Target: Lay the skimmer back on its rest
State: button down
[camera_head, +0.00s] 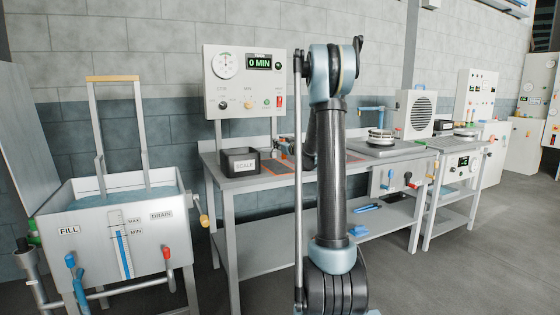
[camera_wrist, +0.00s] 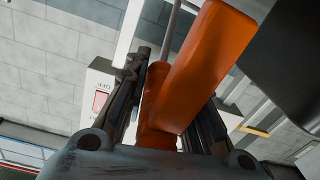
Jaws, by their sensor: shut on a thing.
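My gripper (camera_wrist: 168,92) is shut on an orange block-like handle (camera_wrist: 205,65) in the wrist view, with a dark finger on each side. A thin grey rod (camera_wrist: 172,25) shows beyond the handle; this looks like the skimmer, but its head is not in view. In the head view my arm stands upright in the middle and hides most of the gripper and whatever it holds. I cannot make out the skimmer's rest with certainty in either view.
In the head view a workbench (camera_head: 232,184) carries a black SCALE bin (camera_head: 245,162) and a round-topped hotplate (camera_head: 380,136). A panel with a gauge (camera_head: 243,82) rises behind it. A water tank (camera_head: 105,230) with a raised frame stands left. Floor is clear at right.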

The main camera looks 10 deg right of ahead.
jog(key=shift+f, duration=3)
jog(key=c, duration=1.3)
grip_release()
jog(key=shift+c, duration=0.2)
jog(key=shift+s, duration=0.1)
